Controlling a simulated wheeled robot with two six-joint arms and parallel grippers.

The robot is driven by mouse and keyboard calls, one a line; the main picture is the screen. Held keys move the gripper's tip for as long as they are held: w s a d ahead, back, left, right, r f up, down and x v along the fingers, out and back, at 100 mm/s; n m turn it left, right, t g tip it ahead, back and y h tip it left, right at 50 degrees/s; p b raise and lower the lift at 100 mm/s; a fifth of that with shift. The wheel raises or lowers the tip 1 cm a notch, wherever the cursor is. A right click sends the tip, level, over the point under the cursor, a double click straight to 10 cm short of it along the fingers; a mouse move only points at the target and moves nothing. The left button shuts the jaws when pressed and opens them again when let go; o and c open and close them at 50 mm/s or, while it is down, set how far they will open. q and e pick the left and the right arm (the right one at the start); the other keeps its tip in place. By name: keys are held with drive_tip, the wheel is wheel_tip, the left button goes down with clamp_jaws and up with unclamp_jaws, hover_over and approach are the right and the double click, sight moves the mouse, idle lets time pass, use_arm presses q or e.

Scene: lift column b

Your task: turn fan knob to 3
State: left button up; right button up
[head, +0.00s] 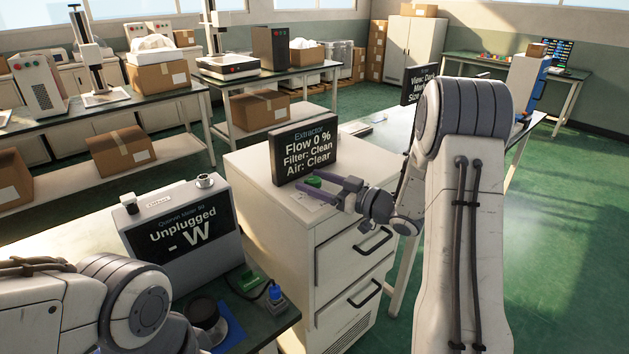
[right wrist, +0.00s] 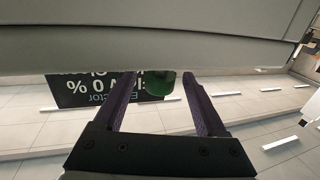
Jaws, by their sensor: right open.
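A dark display (head: 304,152) headed "Extractor" stands on the white drawer cabinet (head: 262,188) and reads Flow 0 %, Filter Clean, Air Clear. A small green piece (head: 313,180), which may be the fan knob, sits at the display's foot. My right gripper (head: 311,184) is open, with its fingertips close to this green piece. In the right wrist view the green piece (right wrist: 155,85) shows between the two spread fingers (right wrist: 158,78), partly cut off by the grey surface above. I cannot tell whether they touch it, and no number marks are readable. My left gripper is out of sight.
A meter (head: 185,225) reading "Unplugged - W" stands left of the cabinet. Before it are a blue plug (head: 276,295), a green block (head: 250,281) and a dark round object (head: 204,312). Another display (head: 418,83) stands behind my right arm. Green floor lies open at right.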

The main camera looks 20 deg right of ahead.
drive_tip(key=shift+a, duration=0.1)
clamp_jaws()
